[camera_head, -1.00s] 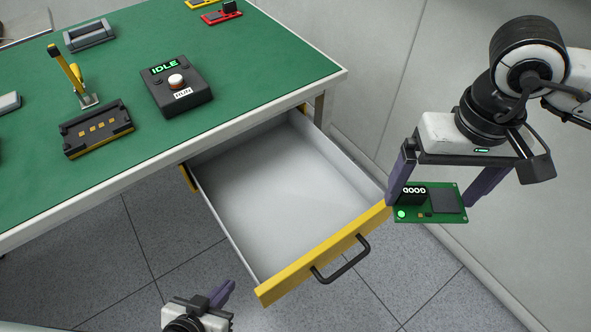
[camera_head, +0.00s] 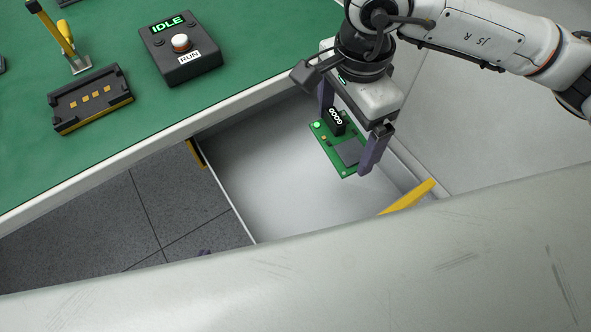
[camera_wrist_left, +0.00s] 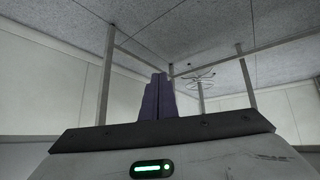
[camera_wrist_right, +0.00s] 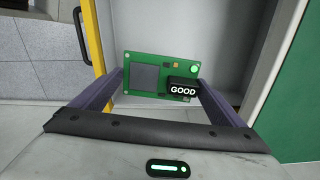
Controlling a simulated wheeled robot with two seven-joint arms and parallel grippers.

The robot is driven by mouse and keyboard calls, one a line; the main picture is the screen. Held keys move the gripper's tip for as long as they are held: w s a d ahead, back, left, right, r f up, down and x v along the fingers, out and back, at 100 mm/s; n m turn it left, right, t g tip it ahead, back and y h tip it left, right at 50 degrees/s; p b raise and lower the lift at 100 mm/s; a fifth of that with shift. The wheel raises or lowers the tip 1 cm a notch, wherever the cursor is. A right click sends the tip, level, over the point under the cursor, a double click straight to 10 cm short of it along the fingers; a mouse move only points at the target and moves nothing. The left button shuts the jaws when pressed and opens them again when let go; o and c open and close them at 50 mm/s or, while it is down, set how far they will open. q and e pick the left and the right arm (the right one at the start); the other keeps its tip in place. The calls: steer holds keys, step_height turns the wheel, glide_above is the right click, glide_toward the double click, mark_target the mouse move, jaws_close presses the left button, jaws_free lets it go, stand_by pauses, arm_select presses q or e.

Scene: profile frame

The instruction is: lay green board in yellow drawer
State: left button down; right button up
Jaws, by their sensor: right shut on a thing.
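The green board (camera_head: 349,152), with a dark block marked GOOD and a dark square chip, is in my right gripper (camera_head: 346,139). The gripper is shut on the board's opposite edges and holds it over the open yellow drawer (camera_head: 275,195); its exact height is unclear. The right wrist view shows the board (camera_wrist_right: 144,58) between both fingers, with the drawer's yellow front (camera_wrist_right: 97,38) at left. In the head view most of that front is hidden.
A control box (camera_head: 181,48) reading IDLE, with a white RUN button, stands on the green-topped table (camera_head: 120,150). A black fixture (camera_head: 91,100) and a yellow-handled clamp (camera_head: 58,35) are left of it. The table edge runs along the drawer's far side.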

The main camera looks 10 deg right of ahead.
steer(key=a+f+m+b, duration=0.2)
steer(key=a+f+m, duration=0.25)
steer(key=m, duration=1.25)
glide_above(311, 190)
step_height(311, 190, down, 6)
steer(key=shift+f+b, duration=0.1)
steer(key=shift+b, duration=0.35)
step_height(311, 190, down, 5)
steer(key=shift+r, duration=0.1)
steer(key=o, duration=0.7)
steer(key=shift+f+b, duration=0.2)
steer(key=shift+b, duration=0.1)
steer(key=shift+o, duration=0.5)
steer(key=shift+r, duration=0.6)
step_height(311, 190, up, 11)
steer(key=shift+r+p, duration=0.15)
steer(key=shift+p, duration=0.25)
